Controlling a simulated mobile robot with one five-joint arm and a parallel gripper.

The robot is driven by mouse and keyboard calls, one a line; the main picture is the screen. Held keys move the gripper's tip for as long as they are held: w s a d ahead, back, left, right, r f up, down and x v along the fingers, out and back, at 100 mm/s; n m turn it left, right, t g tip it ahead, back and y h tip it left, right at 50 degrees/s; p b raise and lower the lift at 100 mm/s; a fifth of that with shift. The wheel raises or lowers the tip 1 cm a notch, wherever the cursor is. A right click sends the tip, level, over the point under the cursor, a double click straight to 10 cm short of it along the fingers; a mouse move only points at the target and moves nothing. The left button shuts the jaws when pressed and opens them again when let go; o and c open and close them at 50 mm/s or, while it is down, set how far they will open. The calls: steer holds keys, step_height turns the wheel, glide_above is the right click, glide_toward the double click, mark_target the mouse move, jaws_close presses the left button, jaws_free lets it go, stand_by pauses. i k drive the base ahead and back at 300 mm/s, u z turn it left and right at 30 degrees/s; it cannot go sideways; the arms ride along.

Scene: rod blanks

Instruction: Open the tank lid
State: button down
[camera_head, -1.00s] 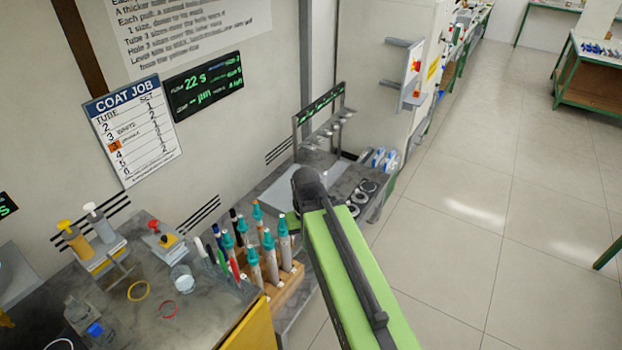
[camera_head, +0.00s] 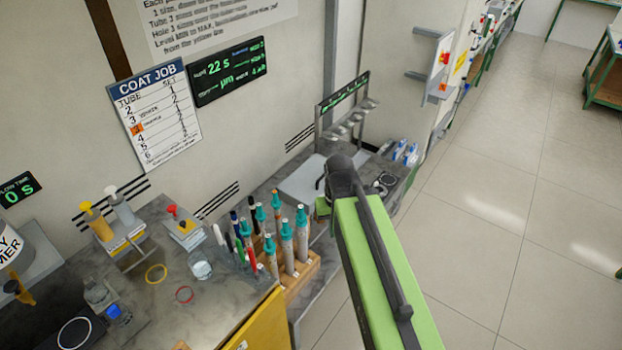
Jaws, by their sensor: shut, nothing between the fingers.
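A pale cylindrical tank (camera_head: 12,246) with a partly cut-off label ending in "Y" and "MER" stands at the left edge. Only its right side shows, and I cannot make out a lid on it. A yellowish tap-like part (camera_head: 20,292) sits low on its front. My green arm with a dark elbow reaches up from the bottom right, well to the right of the tank. My gripper and its fingers are hidden behind the arm.
A hook stand (camera_head: 345,105) is farther back. The floor at right is open.

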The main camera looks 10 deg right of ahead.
mark_target(306, 183)
steer(key=z, duration=0.25)
steer(key=k, duration=0.6)
steer(key=u, duration=3.2)
steer(key=k, duration=1.1)
steer(key=z, duration=1.8)
steer(key=i, duration=1)
steer(key=u, duration=0.2)
